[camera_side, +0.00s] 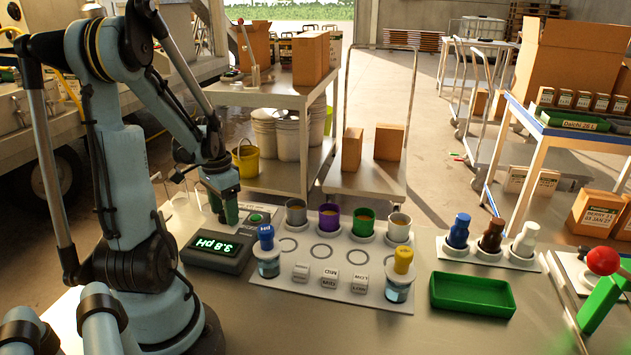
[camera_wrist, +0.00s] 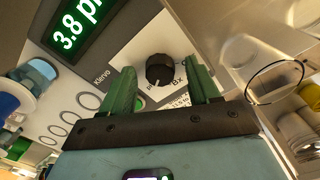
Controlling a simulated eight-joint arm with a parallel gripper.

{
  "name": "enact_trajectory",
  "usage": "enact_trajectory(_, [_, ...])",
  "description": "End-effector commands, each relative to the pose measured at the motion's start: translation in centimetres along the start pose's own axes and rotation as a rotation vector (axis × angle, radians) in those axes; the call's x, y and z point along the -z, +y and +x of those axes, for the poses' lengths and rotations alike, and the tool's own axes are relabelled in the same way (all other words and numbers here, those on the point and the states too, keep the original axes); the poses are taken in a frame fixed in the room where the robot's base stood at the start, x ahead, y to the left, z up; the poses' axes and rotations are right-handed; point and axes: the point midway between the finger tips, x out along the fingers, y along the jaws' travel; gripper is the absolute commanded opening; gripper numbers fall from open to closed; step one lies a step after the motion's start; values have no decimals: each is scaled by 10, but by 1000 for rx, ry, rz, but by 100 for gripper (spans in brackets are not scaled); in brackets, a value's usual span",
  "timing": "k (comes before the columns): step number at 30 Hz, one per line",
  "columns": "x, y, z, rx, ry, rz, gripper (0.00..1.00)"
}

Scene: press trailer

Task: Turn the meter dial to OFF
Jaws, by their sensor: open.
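The meter (camera_side: 215,248) is a dark grey box on the bench with a lit green display reading 3.8 pH. In the wrist view its display (camera_wrist: 82,22) is cut off at the top. The dial (camera_wrist: 160,68) is a round black knob on a pale label plate, with pH and Bx marks near its lower side. Other marks are partly hidden by the fingers. My gripper (camera_wrist: 162,82) is open, its two green fingers on either side of the dial with visible gaps. In the side view, my gripper (camera_side: 226,212) points down behind the meter and the dial is hidden.
Right of the meter, a white board (camera_side: 340,262) holds several cups, bottles and label blocks. Farther right are a rack of capped bottles (camera_side: 491,237), a green tray (camera_side: 472,294) and a red-knobbed lever (camera_side: 602,262). Bare bench lies in front.

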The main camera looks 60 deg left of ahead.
Motion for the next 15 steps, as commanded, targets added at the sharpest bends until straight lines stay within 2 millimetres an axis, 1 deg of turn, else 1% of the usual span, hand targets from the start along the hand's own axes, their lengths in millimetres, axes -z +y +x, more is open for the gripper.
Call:
enact_trajectory(2, [0,0,0,0,0,0,61])
enact_trajectory(12, [0,0,0,0,0,0,9])
enact_trajectory(13, [0,0,0,0,0,0,5])
enact_trajectory(15, [0,0,0,0,0,-1,5])
